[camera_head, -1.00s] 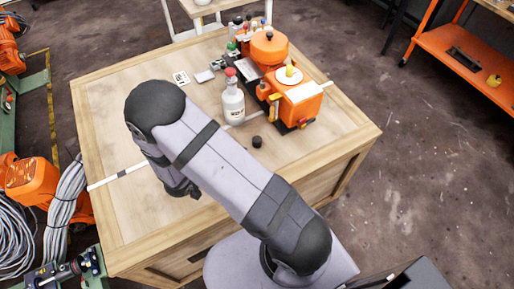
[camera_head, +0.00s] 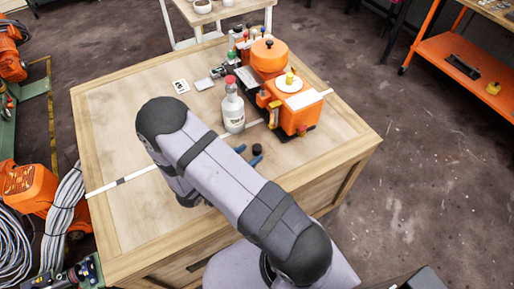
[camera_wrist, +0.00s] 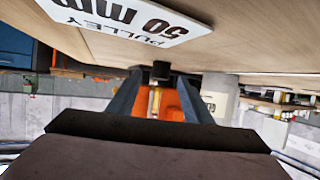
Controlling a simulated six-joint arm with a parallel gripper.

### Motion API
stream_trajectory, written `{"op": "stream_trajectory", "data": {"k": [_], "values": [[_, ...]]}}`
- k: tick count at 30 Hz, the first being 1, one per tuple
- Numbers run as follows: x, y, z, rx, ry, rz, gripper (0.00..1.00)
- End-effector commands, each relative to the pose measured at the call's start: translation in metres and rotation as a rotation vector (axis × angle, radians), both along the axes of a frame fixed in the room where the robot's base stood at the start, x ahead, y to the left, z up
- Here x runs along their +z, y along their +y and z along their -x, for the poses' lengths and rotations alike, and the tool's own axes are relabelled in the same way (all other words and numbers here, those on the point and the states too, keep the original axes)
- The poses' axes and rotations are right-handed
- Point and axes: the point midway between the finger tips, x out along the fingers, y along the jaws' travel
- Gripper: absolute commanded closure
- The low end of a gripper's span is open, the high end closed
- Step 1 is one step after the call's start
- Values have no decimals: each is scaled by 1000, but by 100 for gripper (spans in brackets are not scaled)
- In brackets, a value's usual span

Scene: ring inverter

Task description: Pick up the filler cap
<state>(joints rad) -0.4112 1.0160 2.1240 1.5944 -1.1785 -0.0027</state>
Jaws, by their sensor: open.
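A small black cap (camera_head: 257,149), apparently the filler cap, stands on the wooden table in front of the orange machine (camera_head: 298,113). My gripper (camera_head: 248,156) is open and low over the table, its blue fingertips just short of the cap. In the wrist view, the cap (camera_wrist: 160,70) appears between the two fingertips (camera_wrist: 160,78), with nothing held. I cannot tell whether either finger touches it. Most of the gripper is hidden behind my arm in the head view.
A white bottle with a red top (camera_head: 232,107) stands close behind the gripper, left of the machine. A white "PULLEY 50 mm" label (camera_wrist: 125,18) lies on the table in the wrist view. The table's left part (camera_head: 115,130) is mostly clear.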

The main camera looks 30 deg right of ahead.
Motion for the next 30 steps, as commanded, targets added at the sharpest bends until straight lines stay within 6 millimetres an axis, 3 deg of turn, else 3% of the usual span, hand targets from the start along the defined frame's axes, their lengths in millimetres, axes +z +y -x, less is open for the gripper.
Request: {"op": "stream_trajectory", "data": {"k": [6,17,23,30], "values": [[-9,-24,-10,-4,1,0,54],[-13,-31,-14,1,-1,0,54],[-13,-30,-14,0,-1,0,96],[-13,-30,-14,0,-1,0,100]]}}
